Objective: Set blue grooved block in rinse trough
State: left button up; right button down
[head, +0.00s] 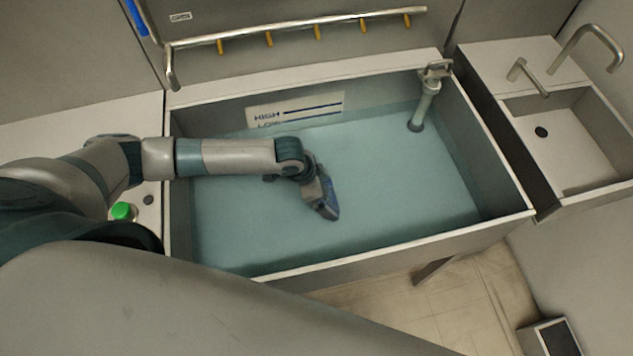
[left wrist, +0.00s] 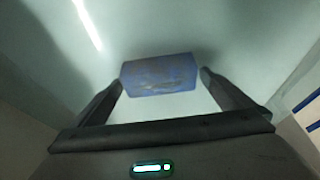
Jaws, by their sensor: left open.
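The blue grooved block (left wrist: 159,75) lies between the two fingertips of my left gripper in the left wrist view, with worn, streaky marks on its face. My left gripper (left wrist: 161,80) is open, its fingers on either side of the block, with a small gap at the right. In the head view my left gripper (head: 326,208) points down over the middle of the rinse trough (head: 390,244), a wide grey basin with bluish water. A blue patch shows at the gripper's tip there. I cannot tell how deep the block sits. My right gripper is not in view.
A pipe fitting (head: 424,105) stands in the trough's far right corner. A level label (head: 294,108) is on its back wall. A rail with yellow hooks (head: 295,27) runs behind. A small sink (head: 570,145) with a tap is at right. A green button (head: 123,211) is at left.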

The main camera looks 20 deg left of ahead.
pick_arm(q)
jog(key=b+v, duration=0.1)
jog(key=v, duration=1)
jog(key=shift+r+b, duration=0.25)
jog(key=shift+b, duration=0.05)
